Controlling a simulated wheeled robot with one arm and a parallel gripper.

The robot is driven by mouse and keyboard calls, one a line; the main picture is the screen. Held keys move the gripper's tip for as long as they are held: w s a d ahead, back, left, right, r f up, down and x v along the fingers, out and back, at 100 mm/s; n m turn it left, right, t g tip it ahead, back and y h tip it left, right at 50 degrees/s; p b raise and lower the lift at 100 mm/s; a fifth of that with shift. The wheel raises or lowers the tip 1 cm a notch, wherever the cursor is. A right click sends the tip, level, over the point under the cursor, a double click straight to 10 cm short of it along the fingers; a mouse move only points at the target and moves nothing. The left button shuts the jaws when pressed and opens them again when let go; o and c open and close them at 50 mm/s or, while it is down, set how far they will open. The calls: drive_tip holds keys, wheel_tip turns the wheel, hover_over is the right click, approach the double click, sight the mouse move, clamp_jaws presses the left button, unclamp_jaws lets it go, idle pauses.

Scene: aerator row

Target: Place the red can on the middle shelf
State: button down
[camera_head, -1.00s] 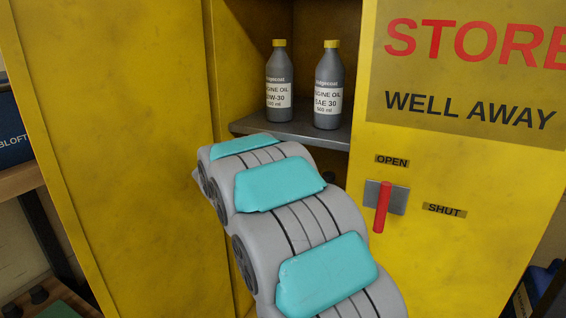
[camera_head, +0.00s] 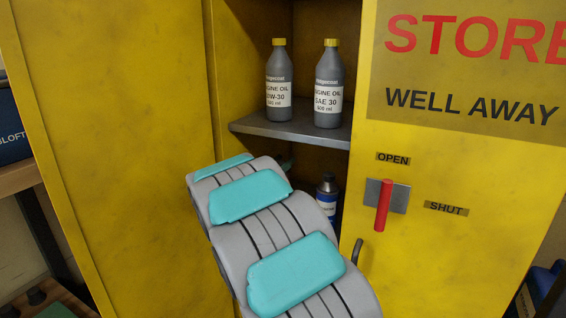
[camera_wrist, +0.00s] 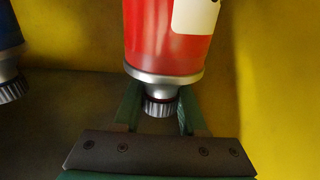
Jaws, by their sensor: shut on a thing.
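In the wrist view, the red can (camera_wrist: 166,40) has a silver shoulder and a ribbed grey cap. My gripper (camera_wrist: 159,100) is shut on it at the cap end, with one green finger on each side. The can's far end is out of frame, and I cannot tell whether it touches a surface. In the head view, my arm hides the can and most of the gripper. A grey shelf (camera_head: 265,127) in the open yellow cabinet is visible there; I cannot tell if it is the middle one.
Two grey oil bottles (camera_head: 278,85) (camera_head: 328,90) stand on that shelf. Below it is a blue-labelled container (camera_head: 326,200), partly hidden by my arm. A blue container (camera_wrist: 10,65) shows at the wrist view's left. Yellow cabinet walls are close; a red lever (camera_head: 383,207) is at right.

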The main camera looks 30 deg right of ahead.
drive_tip(key=shift+c, duration=2.3)
unclamp_jaws()
drive_tip(key=shift+f, duration=0.1)
drive_tip(key=shift+r, duration=0.2)
drive_tip(key=v, duration=1.2)
